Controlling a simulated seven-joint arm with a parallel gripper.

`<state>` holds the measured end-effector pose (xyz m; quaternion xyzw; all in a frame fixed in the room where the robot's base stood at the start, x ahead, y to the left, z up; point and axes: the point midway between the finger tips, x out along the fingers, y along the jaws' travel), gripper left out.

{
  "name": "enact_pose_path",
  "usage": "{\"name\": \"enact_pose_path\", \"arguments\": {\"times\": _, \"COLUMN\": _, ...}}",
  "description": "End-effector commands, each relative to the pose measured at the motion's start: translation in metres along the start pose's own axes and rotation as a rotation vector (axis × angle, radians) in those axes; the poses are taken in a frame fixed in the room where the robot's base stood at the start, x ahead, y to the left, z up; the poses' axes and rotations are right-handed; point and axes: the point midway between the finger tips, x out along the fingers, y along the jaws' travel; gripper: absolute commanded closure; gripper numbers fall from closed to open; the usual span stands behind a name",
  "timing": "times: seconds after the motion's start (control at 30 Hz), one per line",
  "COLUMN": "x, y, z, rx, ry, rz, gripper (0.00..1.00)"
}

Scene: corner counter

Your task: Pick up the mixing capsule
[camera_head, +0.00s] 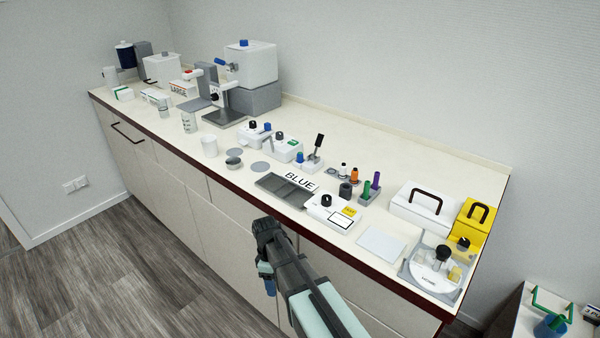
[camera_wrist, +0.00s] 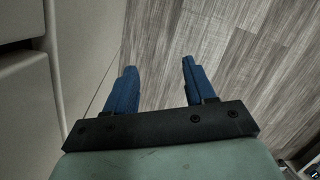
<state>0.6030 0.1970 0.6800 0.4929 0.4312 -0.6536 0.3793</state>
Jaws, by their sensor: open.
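I cannot single out the mixing capsule with certainty among the small items on the counter. Small upright pieces stand there: a green one (camera_head: 366,188), a purple one (camera_head: 376,181), a white one with a dark top (camera_head: 343,170) and an orange one (camera_head: 354,175). My gripper (camera_wrist: 158,68) shows two blue fingers spread apart with nothing between them. In the head view my gripper (camera_head: 268,280) hangs in front of the counter's front edge, pointing down. It is apart from everything on the counter.
The counter (camera_head: 440,170) is crowded along its front. A grey tray (camera_head: 285,190) beside a BLUE label (camera_head: 299,180) and a white box with a black knob (camera_head: 330,213) stand nearest my arm. A white case (camera_head: 415,213) and yellow box (camera_head: 470,230) stand right. The back strip is clearer.

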Motion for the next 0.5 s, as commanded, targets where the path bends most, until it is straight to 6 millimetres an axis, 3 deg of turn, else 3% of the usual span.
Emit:
{"name": "enact_pose_path", "arguments": {"times": 0.1, "x": -0.044, "y": 0.016, "z": -0.033, "rx": -0.047, "ry": 0.078, "rz": 0.049, "gripper": 0.46}}
{"name": "enact_pose_path", "arguments": {"times": 0.5, "x": -0.187, "y": 0.036, "z": -0.113, "rx": -0.185, "ry": 0.313, "rz": 0.198, "gripper": 0.46}}
